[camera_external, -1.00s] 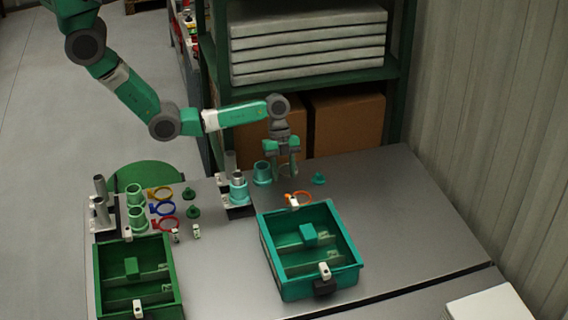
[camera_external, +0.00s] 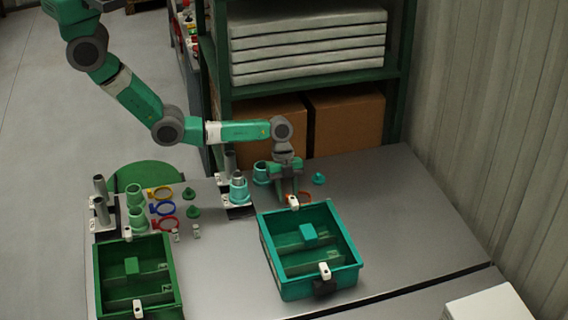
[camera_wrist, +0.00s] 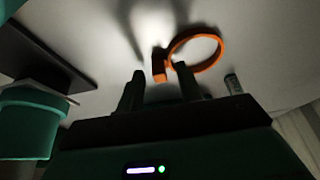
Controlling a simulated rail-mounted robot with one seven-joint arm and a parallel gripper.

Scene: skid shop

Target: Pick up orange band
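The orange band (camera_wrist: 196,48) lies on the table, a ring with a small block-like clasp at its near left side. It also shows in the external view (camera_external: 304,196), partly hidden behind my gripper and the teal bin. My gripper (camera_wrist: 160,88) is open in the wrist view, its two fingers pointing down toward the table. The clasp is just beyond the gap between the fingertips, and the ring extends to the right. In the external view my gripper (camera_external: 286,196) is low over the table, at the band. I cannot tell whether the fingers touch it.
A teal bin (camera_external: 345,262) stands directly in front of the band, with a white clip on its back rim. Teal cups (camera_external: 239,192) are to the left. A small teal part (camera_external: 318,179) lies to the right. A green bin (camera_external: 103,280) is farther left.

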